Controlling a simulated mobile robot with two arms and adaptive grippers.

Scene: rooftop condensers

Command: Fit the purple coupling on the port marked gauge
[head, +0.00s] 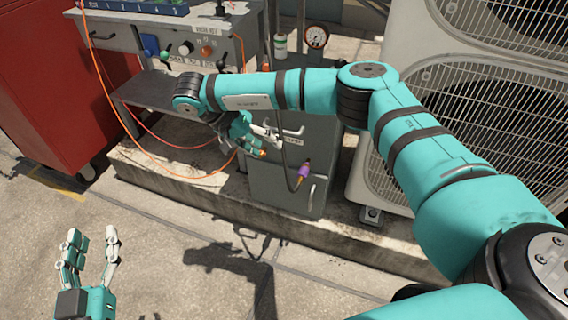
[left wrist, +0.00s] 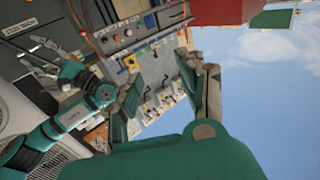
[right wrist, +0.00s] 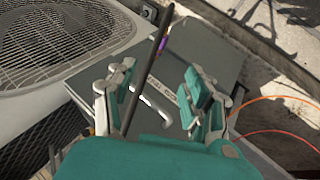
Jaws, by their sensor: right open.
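The purple coupling (head: 303,172) hangs at the end of a dark hose (head: 285,160), in front of the grey cabinet. It also shows in the right wrist view (right wrist: 163,44), beyond the fingertips. My right gripper (head: 262,140) is open, above and left of the coupling, close to the cabinet front. In the right wrist view the dark hose crosses near its left finger; I cannot tell whether they touch. My left gripper (head: 90,248) is open and empty over the pavement. I cannot make out a port marked gauge; the panel labels are too small to read.
A grey cabinet (head: 312,192) with bar handles stands on a concrete ledge. A bench with a knob panel (head: 190,47) is behind at left, with orange hoses looping down. A condenser (head: 420,60) stands at right, a red cabinet (head: 45,80) at left. A dial gauge (head: 316,37) is behind.

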